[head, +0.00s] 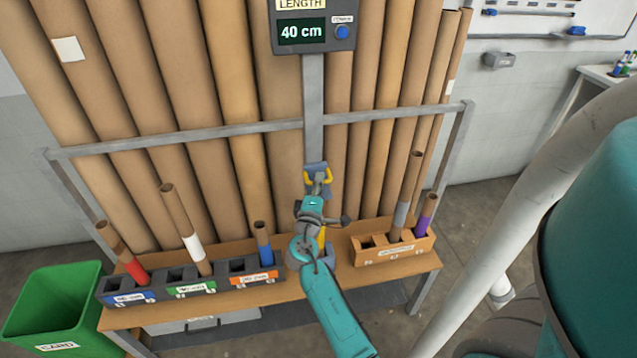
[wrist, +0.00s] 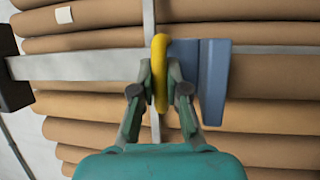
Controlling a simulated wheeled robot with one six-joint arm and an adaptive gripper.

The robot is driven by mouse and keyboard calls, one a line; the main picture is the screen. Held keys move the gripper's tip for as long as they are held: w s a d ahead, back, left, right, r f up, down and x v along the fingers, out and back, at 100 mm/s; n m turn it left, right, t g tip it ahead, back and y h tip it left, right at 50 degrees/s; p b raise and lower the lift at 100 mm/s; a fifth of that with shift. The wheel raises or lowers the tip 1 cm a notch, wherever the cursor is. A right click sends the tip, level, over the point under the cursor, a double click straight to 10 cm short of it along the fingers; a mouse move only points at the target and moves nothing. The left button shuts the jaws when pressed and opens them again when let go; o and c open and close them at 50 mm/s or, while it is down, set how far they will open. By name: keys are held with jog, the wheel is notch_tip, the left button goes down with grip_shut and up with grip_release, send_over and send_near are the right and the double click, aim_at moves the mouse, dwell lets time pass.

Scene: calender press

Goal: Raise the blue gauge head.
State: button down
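The blue gauge head (head: 316,168) sits on the grey upright post (head: 313,110), around the height below the rack's rail. It has a yellow handle (head: 328,177) on its front. In the wrist view the blue head (wrist: 213,80) stands right of the yellow handle (wrist: 160,75). My gripper (head: 318,184) is at the handle; in the wrist view its two fingers (wrist: 160,88) press close on both sides of it, with no clear gap. The display (head: 302,32) above the post reads 40 cm. My wrist hides the lower post.
Tall brown tubes (head: 235,80) lean behind a grey rail (head: 220,131). On the bench (head: 345,284) a dark bin row (head: 205,286) and a cardboard box (head: 420,246) hold short banded tubes beside my arm. A green bin (head: 50,310) stands left.

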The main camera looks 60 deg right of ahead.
jog(key=shift+r, duration=0.1)
notch_tip(320, 180, up, 30)
jog(key=shift+r, duration=0.3)
jog(key=c, duration=1.4)
grip_release()
jog(key=shift+c, duration=0.2)
jog(key=shift+a+f, duration=0.1)
jog(key=shift+f, duration=0.1)
jog(key=v, duration=1.1)
jog(key=shift+a, duration=0.4)
jog(key=shift+f, duration=0.15)
